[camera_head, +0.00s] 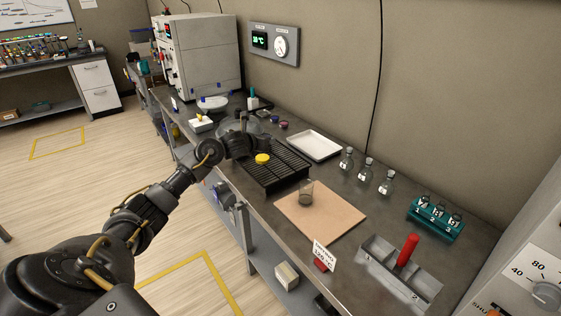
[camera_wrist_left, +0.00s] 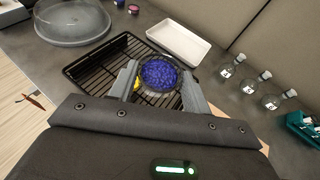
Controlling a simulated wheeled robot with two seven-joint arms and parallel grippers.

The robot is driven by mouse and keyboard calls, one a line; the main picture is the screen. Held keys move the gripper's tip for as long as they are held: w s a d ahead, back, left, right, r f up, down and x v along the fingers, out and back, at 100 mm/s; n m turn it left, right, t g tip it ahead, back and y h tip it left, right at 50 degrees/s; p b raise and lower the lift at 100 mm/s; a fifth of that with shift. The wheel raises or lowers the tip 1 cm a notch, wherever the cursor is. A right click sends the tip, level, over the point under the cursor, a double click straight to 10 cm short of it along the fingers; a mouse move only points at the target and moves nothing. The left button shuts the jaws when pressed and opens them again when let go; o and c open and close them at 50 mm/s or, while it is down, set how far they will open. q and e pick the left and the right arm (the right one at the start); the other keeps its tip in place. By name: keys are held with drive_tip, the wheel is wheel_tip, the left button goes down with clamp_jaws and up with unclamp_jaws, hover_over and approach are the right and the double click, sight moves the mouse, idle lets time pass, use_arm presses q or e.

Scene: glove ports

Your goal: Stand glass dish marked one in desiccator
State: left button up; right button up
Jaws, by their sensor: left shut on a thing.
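My left gripper (camera_head: 243,146) is over the far end of the black wire rack. In the left wrist view its two fingers (camera_wrist_left: 162,88) are shut on a small round glass dish (camera_wrist_left: 160,73) filled with blue grains. I cannot read a mark on the dish, and in the head view the gripper hides it. A wide round clear glass vessel, apparently the desiccator (camera_wrist_left: 72,22), stands beyond the rack at upper left in the wrist view. In the head view it is partly hidden behind the gripper (camera_head: 226,129). My right gripper is not in view.
The black rack (camera_head: 290,176) bears a yellow object (camera_head: 262,159). Nearby are a white tray (camera_head: 314,145), a tan board (camera_head: 335,211) with a beaker (camera_head: 306,193), stoppered flasks (camera_head: 366,169), a teal vial rack (camera_head: 435,221) and a grey holder (camera_head: 385,262) with a red cylinder (camera_head: 407,249).

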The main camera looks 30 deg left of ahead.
use_arm(q)
drive_tip(key=s+a+f+n+g+y, duration=0.4)
drive_tip(key=s+a+f+n+y, duration=0.2)
drive_tip(key=s+a+n+y, duration=0.1)
drive_tip(key=s+d+r+m+t+h, duration=0.2)
drive_tip(key=d+r+m+h, duration=0.1)
drive_tip(key=d, duration=1.1)
drive_tip(key=s+d+r+m+t+h, duration=0.1)
drive_tip(key=d+r+m+t+h, duration=0.15)
drive_tip(key=d, duration=1.05)
drive_tip(key=s+d+r+m+h, duration=0.3)
drive_tip(key=s+d, duration=0.4)
drive_tip(key=d, duration=0.3)
wheel_tip(320, 180, up, 2)
drive_tip(key=shift+s+d+r+m+h, duration=0.2)
drive_tip(key=shift+d+m+h, duration=0.15)
drive_tip(key=shift+h, duration=0.2)
